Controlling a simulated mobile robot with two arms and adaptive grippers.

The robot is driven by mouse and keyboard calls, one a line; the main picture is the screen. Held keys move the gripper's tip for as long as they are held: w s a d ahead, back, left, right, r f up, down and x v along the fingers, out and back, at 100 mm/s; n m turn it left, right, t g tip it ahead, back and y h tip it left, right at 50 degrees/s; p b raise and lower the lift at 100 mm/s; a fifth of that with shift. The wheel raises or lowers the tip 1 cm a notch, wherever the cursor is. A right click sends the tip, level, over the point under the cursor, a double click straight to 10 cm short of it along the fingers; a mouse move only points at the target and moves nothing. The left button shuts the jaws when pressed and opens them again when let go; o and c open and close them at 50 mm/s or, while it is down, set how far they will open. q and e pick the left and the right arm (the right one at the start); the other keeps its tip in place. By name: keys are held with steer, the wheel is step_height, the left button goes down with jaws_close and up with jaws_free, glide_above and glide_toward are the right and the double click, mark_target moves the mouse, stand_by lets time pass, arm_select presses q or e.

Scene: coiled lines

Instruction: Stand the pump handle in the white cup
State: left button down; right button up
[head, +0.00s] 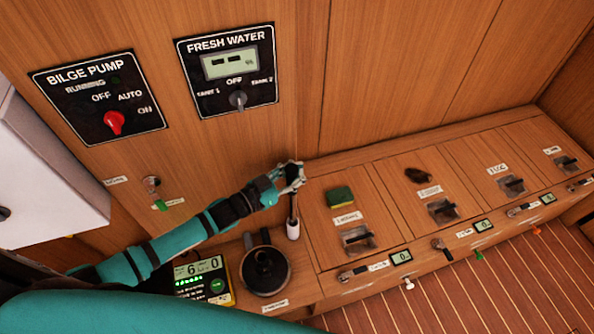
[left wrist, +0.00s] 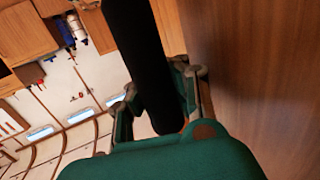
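The pump handle (head: 292,206) is a dark, slim rod, held upright. Its lower end meets the small white cup (head: 293,230) beside the counter's left section; it looks to be inside the cup's mouth, though the depth is hidden. My left gripper (head: 291,177) is around the handle's upper part, above the cup. In the left wrist view the handle (left wrist: 145,65) is a thick black bar between the fingers of my left gripper (left wrist: 160,105), which look closed on it. The cup is not visible in that view. My right gripper is not in view.
A dark round pot (head: 265,270) stands left of the cup, near a lit panel (head: 203,280). A green sponge (head: 340,197) and a brown lump (head: 418,175) lie on the lidded counter. The wooden wall (head: 290,100) rises close behind my gripper.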

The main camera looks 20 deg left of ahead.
arm_select(q)
steer(key=c, duration=2)
jaws_free()
steer(key=shift+r, duration=0.1)
steer(key=o, duration=0.8)
steer(key=shift+c, duration=0.2)
steer(key=shift+o, duration=0.3)
steer(key=o, duration=0.4)
steer(key=shift+c, duration=0.2)
step_height(320, 180, up, 3)
steer(key=shift+a+f+p, duration=0.1)
steer(key=shift+f+p, duration=0.05)
steer(key=shift+p, duration=1.1)
step_height(320, 180, up, 5)
steer(key=p, duration=0.4)
steer(key=shift+f, duration=0.2)
